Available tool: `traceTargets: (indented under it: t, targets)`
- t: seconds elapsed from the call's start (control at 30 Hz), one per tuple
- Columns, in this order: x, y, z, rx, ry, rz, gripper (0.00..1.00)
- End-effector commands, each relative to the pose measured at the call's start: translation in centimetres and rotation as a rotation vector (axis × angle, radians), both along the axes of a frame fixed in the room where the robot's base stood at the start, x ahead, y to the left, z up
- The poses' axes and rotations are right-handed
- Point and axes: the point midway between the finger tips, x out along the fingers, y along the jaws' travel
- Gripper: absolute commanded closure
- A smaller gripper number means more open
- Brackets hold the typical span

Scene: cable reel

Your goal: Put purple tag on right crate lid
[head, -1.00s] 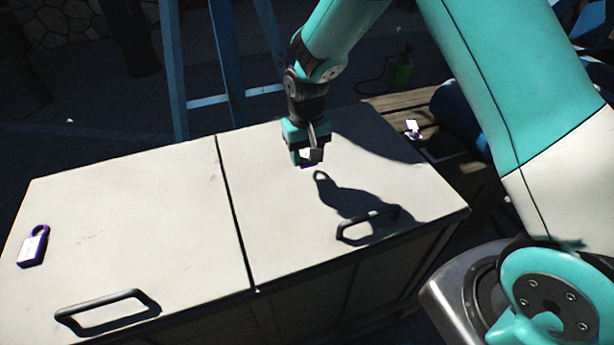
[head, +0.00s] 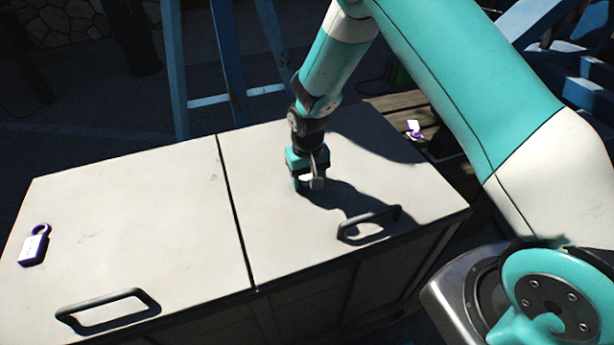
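My gripper (head: 309,185) is low over the right crate lid (head: 270,230), behind its handle, with its fingertips at or just above the surface. A small bright white patch, the label of a purple tag (head: 305,177), shows between the fingers; the rest of this tag is hidden. The gripper looks shut on it. I cannot tell whether the tag touches the lid. Another purple tag with a white label (head: 34,246) lies on the left crate lid (head: 130,225). A third purple and white tag (head: 414,130) is on the wooden surface behind the right lid.
Dark handles stand up from the left lid (head: 105,298) and right lid (head: 368,224). A blue ladder (head: 176,80) stands behind the crates. The wooden surface (head: 400,108) lies at the back right. Much of the right lid is clear.

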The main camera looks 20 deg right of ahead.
Motion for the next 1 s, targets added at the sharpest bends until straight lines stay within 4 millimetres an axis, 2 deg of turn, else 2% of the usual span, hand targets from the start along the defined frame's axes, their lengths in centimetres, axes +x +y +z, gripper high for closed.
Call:
traceTargets:
  t: [0.3,0.43,0.57,0.8,1.0]
  targets:
    - [0.0,0.0,0.1,0.000,0.000,0.000,0.29]
    - [0.0,0.0,0.9,0.000,-0.001,0.000,0.29]
    - [0.1,0.0,3.2,0.001,-0.004,0.000,0.29]
    - [0.1,0.0,8.5,0.001,-0.005,0.000,0.29]
    - [0.1,0.0,11.5,0.000,-0.002,0.000,0.29]
